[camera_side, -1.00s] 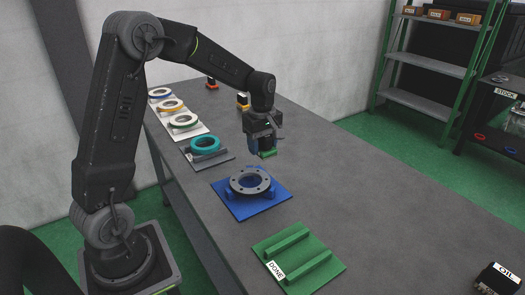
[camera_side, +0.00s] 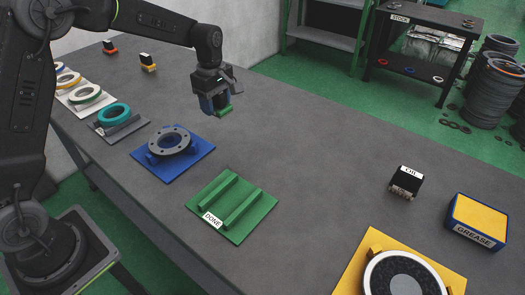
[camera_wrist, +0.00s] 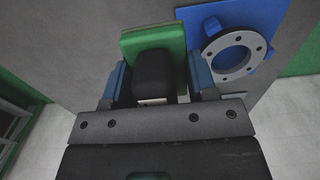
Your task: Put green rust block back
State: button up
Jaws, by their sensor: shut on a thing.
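The green rust block (camera_side: 224,112) has a flat green pad and a black body. My gripper (camera_side: 214,102) is shut on it and holds it above the bare grey table, behind and to the right of the blue fixture (camera_side: 195,162). In the wrist view the block (camera_wrist: 148,43) sits between the two blue fingers of my gripper (camera_wrist: 158,80), its black body toward me. Two similar blocks, one red-based (camera_side: 110,48) and one yellow-based (camera_side: 148,63), stand at the table's back left. The gripper partly hides the held block in the side view.
A grey flanged ring (camera_side: 170,140) rests on the blue fixture. A teal ring (camera_side: 114,113) and several other rings lie on plates along the left edge. The green DONE plate (camera_side: 258,212) is empty. An oil block (camera_side: 406,182) and grease box (camera_side: 479,219) stand at right.

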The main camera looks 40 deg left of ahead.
jog(key=w+d, duration=0.2)
jog(key=d, duration=0.4)
send_over(276, 157)
notch_tip(276, 157, down, 7)
jog(key=shift+a+f, duration=0.1)
jog(key=shift+f, duration=2.1)
jog(key=shift+f, duration=0.2)
jog(key=o, duration=0.9)
notch_tip(276, 157, up, 12)
jog(key=shift+r, duration=0.25)
